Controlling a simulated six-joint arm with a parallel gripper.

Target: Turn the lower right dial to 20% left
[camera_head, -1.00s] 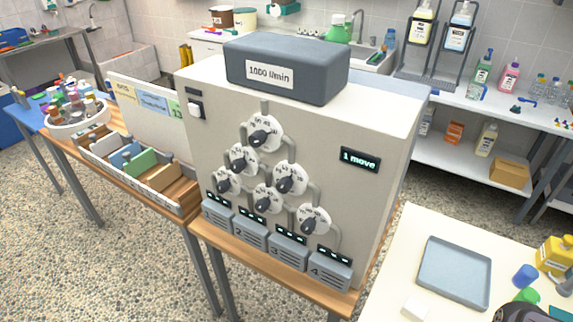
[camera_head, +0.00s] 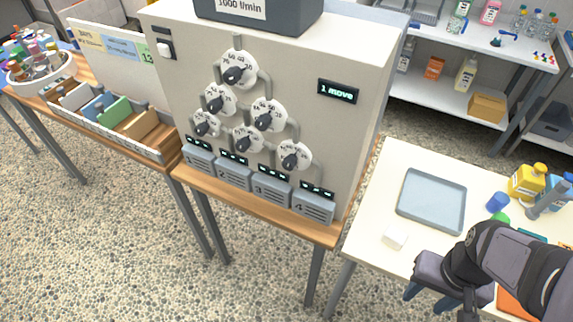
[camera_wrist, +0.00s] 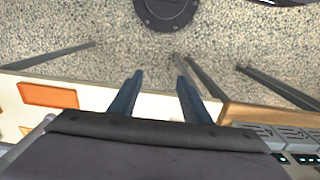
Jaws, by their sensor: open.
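The grey panel box (camera_head: 270,55) carries several white dials with dark knobs, joined by grey pipes. The lower right dial (camera_head: 294,156) is at the lower right end of the group, above the vent boxes. Its scale figures and exact pointer setting are too small to read. A small display (camera_head: 338,92) on the panel reads "1 move". My gripper (camera_head: 428,299) is at the lower right, well apart from the panel, over the front of the white table. In the wrist view its two dark blue fingers (camera_wrist: 159,76) are spread with nothing between them.
Grey vent boxes (camera_head: 233,173) stand on the wooden ledge (camera_head: 255,205) under the dials. The white table (camera_head: 378,200) at right holds a blue-grey tray (camera_head: 432,200), a white block (camera_head: 395,236) and bottles. A file rack (camera_head: 120,125) is at left. Pebbled floor is open in front.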

